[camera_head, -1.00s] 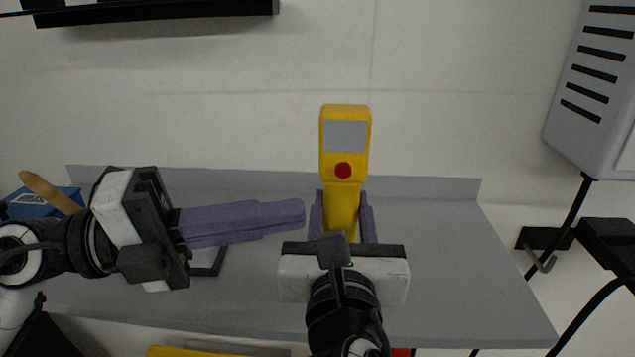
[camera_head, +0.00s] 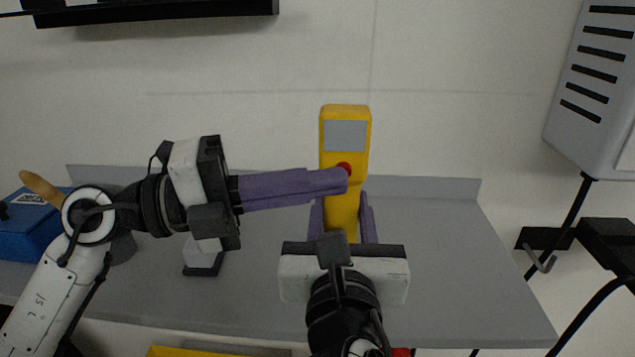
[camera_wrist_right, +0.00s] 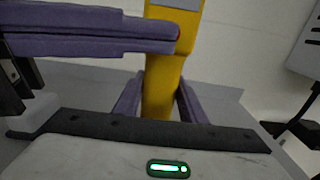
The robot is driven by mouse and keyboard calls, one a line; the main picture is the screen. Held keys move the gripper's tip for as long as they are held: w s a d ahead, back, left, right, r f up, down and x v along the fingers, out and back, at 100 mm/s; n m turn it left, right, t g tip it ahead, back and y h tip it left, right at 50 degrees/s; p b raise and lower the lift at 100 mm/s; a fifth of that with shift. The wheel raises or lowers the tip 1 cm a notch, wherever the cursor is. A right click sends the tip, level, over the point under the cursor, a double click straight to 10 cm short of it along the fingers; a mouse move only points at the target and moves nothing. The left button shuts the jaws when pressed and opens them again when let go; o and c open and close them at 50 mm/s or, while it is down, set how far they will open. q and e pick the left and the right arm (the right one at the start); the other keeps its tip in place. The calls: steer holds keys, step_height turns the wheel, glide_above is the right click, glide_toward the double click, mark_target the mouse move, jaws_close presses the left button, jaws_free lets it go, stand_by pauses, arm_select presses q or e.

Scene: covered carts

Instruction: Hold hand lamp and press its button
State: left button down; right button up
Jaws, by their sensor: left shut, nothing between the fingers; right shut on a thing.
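The yellow hand lamp (camera_head: 345,112) is upright, with a grey panel near its top and a red button (camera_head: 344,167) below that. My right gripper (camera_head: 341,212) is shut on the lamp's lower part, one purple finger on each side. My left gripper (camera_head: 345,180) is shut and empty. Its purple fingertips overlap the lower part of the button in the head view. In the right wrist view the left fingers (camera_wrist_right: 175,38) cross in front of the lamp (camera_wrist_right: 160,95), with a sliver of red at the tip. I cannot tell whether they touch or press the button.
The grey table (camera_head: 450,290) is mostly clear on the right. A blue box (camera_head: 30,235) with a wooden handle (camera_head: 40,187) beside it stands at the left. A small grey object on a dark base (camera_head: 202,268) sits behind my left arm. A grey wall unit (camera_head: 595,90) hangs at right.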

arm_select(q)
steer(key=shift+w+a, duration=0.15)
steer(key=shift+w, duration=0.8)
arm_select(e)
steer(key=shift+a+f, duration=0.1)
steer(key=shift+s, duration=0.1)
arm_select(q)
steer(key=s+a, duration=0.7)
steer(key=a, duration=0.2)
steer(key=shift+s+f, duration=0.2)
steer(key=shift+f, duration=0.2)
arm_select(e)
steer(key=o, duration=1.5)
